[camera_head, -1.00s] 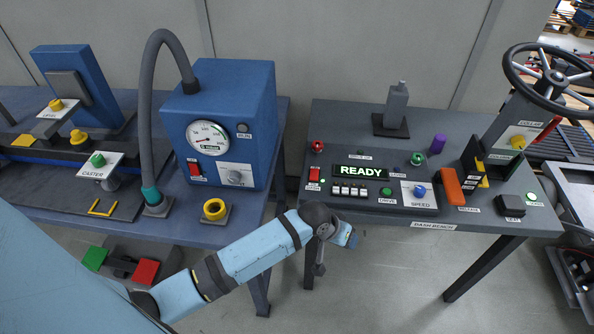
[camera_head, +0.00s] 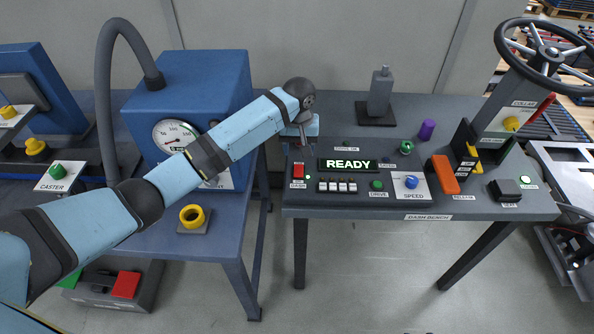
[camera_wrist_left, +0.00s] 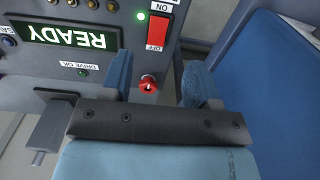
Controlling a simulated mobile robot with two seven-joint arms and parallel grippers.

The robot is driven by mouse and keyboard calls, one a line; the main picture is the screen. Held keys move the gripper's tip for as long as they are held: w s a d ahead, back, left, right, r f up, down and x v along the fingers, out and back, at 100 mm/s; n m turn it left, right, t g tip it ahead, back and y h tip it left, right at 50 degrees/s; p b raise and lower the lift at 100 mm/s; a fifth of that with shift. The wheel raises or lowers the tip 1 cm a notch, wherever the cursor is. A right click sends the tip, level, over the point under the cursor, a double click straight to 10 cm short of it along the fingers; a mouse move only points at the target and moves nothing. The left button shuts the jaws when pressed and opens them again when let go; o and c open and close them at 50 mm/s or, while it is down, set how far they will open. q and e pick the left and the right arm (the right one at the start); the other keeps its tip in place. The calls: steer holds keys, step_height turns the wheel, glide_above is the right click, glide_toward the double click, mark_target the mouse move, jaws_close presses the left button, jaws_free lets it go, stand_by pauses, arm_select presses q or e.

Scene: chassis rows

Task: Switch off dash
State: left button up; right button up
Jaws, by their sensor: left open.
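The dash panel (camera_head: 360,185) on the dash bench has a lit green READY display (camera_head: 347,165). A red rocker switch (camera_head: 298,171) sits at its left end. In the wrist view, the switch (camera_wrist_left: 158,32) has ON and OFF labels beside its ends and a lit green lamp (camera_wrist_left: 141,15) next to it. My left gripper (camera_head: 303,140) is over the panel's back left corner. In the wrist view its blue fingers (camera_wrist_left: 158,75) are apart and empty, with a red round knob (camera_wrist_left: 148,84) showing between them. I cannot tell whether they touch the knob. The right gripper is out of view.
A drive button (camera_head: 377,185), a blue speed knob (camera_head: 411,182) and an orange lever (camera_head: 445,174) are farther right on the bench. A steering wheel (camera_head: 549,54) stands at the right. A blue gauge box (camera_head: 215,85) stands left, partly behind my arm.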

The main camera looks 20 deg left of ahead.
mark_target(298, 176)
arm_select(q)
step_height(298, 176, down, 10)
steer(key=shift+r, duration=0.1)
steer(key=shift+c, duration=0.4)
steer(key=c, duration=0.8)
steer(key=shift+w+r+g+p, duration=0.15)
steer(key=shift+r+g+p, duration=0.35)
steer(key=shift+p, duration=0.45)
steer(key=shift+c, duration=0.2)
steer(key=shift+w+f+g+p, duration=0.1)
steer(key=shift+g+p, duration=0.25)
steer(key=shift+g, duration=0.05)
steer(key=shift+w+a+f+g+h, duration=0.1)
steer(key=shift+a+g+h, duration=0.05)
steer(key=shift+g+h, duration=0.3)
